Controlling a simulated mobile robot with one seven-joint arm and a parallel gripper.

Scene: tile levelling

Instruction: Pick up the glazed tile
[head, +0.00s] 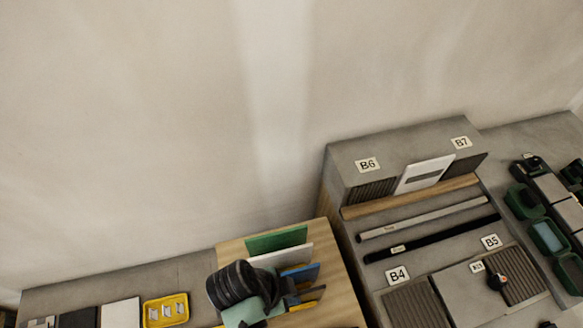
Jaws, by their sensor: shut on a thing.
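The dark ribbed end of my arm with my gripper (284,289) is low in the head view, over the wooden board. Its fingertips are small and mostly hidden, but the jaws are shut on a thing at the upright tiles. A green tile (277,241), a white tile (283,256) and a blue tile (302,273) stand on edge there. A pale teal piece (243,312) shows below the ribbed part. I cannot tell which of these is the glazed tile, or which one is in the jaws.
Right of the wooden board (328,240) rises a grey stepped block (345,150) with labelled bays, bars and ribbed panels. Green-cased items (546,236) lie at the far right. A yellow tray (166,311) and flat samples (120,313) lie at the left. A wall stands behind.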

